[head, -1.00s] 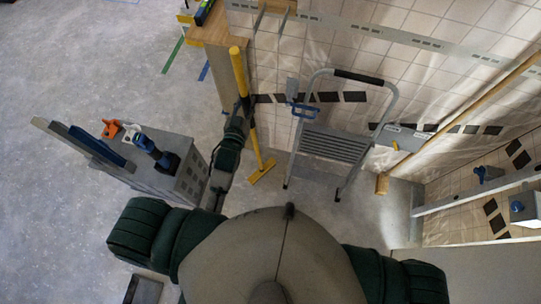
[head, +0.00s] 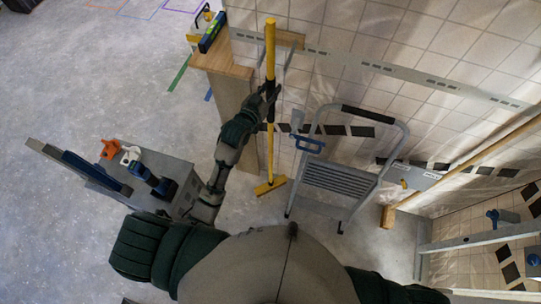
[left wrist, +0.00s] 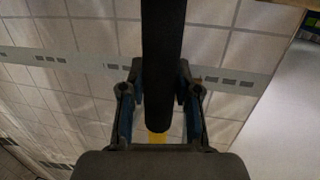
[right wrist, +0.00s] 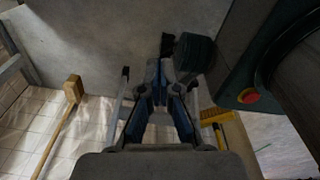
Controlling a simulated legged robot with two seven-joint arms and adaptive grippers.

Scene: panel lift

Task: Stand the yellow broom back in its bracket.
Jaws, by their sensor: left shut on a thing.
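The yellow broom (head: 271,150) stands nearly upright beside the tiled wall, its yellow head (head: 270,186) low near the floor. I cannot tell whether the head touches the floor. My left gripper (head: 269,92) is shut on the dark grip of the handle. In the left wrist view the dark grip (left wrist: 162,60) runs between the fingers, with a bit of yellow below. Metal prongs (head: 289,56), possibly the bracket, show on the wall just right of the handle; the handle appears apart from them. My right gripper (right wrist: 160,75) is empty, its fingertips together. The broom's yellow head also shows in the right wrist view (right wrist: 215,116).
A wooden-topped cabinet (head: 222,62) stands left of the broom. A grey step ladder (head: 340,175) stands close on its right. A wooden-handled broom (head: 460,165) leans farther right. Open floor lies left.

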